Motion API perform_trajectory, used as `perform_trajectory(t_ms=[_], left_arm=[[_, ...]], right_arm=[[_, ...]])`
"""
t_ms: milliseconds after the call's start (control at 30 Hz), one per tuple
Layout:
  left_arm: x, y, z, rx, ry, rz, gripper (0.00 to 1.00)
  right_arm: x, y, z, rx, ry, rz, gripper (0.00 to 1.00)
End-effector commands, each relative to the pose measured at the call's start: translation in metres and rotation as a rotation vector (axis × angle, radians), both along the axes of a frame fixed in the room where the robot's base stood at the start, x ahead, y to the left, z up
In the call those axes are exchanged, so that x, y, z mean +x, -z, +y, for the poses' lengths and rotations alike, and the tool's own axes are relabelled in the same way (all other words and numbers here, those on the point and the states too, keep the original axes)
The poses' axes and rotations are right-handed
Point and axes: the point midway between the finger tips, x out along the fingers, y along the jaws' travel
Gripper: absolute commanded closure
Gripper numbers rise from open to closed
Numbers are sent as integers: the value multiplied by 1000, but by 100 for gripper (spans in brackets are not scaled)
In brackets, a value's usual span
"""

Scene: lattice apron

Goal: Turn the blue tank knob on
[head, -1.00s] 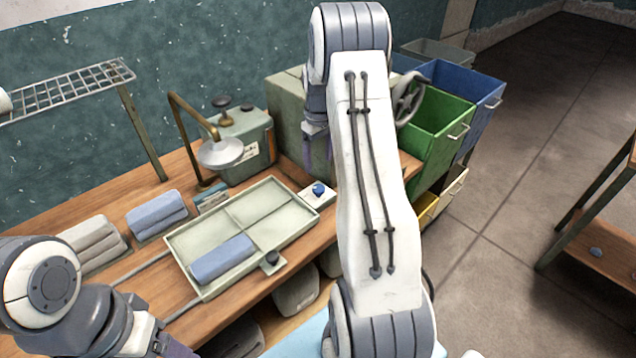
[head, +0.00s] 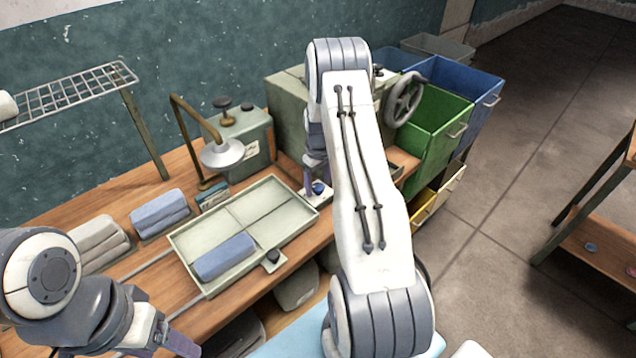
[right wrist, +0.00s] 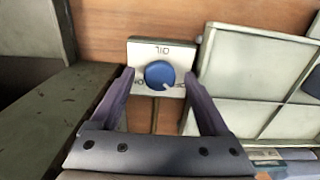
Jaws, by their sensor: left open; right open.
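The blue knob (head: 318,187) sits on a small pale plate at the right end of the tray on the bench. In the right wrist view the round blue knob (right wrist: 158,74) has a white pointer mark toward its lower right, and the plate (right wrist: 160,50) carries dark lettering that appears upside down. My right gripper (right wrist: 160,82) is open, with one finger on each side of the knob; contact is not visible. In the head view my right gripper (head: 314,188) is over the plate, partly hidden by my arm. My left gripper (head: 165,346) is open and empty at the lower left.
A divided tray (head: 222,238) holds a blue folded cloth (head: 225,257), with a small dark knob (head: 273,256) at its front. A green metal box (head: 240,145) and a lamp (head: 222,153) stand behind. A grey handwheel (head: 404,99) and coloured bins (head: 430,128) are at right.

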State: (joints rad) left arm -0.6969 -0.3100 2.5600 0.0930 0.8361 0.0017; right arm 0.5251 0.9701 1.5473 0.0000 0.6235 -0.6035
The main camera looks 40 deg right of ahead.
Motion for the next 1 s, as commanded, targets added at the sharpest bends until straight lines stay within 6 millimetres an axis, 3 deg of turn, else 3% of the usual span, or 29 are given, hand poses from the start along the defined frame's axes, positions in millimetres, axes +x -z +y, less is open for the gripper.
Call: perform_trajectory(t_ms=[33,200,233,667,1000], left_arm=[[0,0,0,0,0,0,29],[0,0,0,0,0,0,29],[0,0,0,0,0,0,29],[0,5,0,0,0,0,29],[0,17,0,0,1,0,29]], right_arm=[[0,0,0,0,0,0,32],[0,0,0,0,0,0,97],[0,0,0,0,0,0,100],[0,0,0,1,94,1,100],[0,1,0,1,375,1,100]])
